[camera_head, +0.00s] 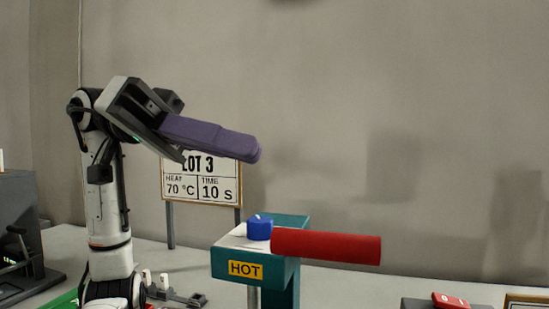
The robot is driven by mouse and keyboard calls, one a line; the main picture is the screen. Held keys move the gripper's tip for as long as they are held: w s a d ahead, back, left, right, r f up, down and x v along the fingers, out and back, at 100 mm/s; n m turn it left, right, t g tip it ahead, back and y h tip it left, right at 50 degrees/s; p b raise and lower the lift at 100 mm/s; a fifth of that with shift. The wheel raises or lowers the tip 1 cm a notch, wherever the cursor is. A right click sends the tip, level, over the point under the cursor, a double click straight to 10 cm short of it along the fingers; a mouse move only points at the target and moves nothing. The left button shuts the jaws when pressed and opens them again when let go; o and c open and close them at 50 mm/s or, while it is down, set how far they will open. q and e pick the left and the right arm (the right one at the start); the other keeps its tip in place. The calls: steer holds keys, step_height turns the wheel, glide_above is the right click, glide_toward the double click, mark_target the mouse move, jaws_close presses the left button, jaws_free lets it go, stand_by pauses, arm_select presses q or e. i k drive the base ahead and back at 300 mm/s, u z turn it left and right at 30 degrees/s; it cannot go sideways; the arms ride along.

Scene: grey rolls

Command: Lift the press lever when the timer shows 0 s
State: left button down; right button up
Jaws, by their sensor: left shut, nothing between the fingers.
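The press (290,262) is a teal stand with a white top, a blue knob (260,229) and a yellow HOT label. Its red lever (330,247) sticks out to the right, roughly level. My left gripper (252,149) is up in the air, above and left of the lever in the picture. Its long purple fingers are shut together, with nothing seen between them, and look apart from the lever. I cannot make out a timer reading. My right gripper is not in view.
A sign (203,180) behind my left gripper reads LOT 3, HEAT 70 °C, TIME 10 S. A red item (450,301) on a dark block is cut off at the lower right. A dark machine (15,240) stands at the left edge. The air right of the gripper is free.

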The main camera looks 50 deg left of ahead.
mark_target(351, 248)
steer(key=k, duration=2)
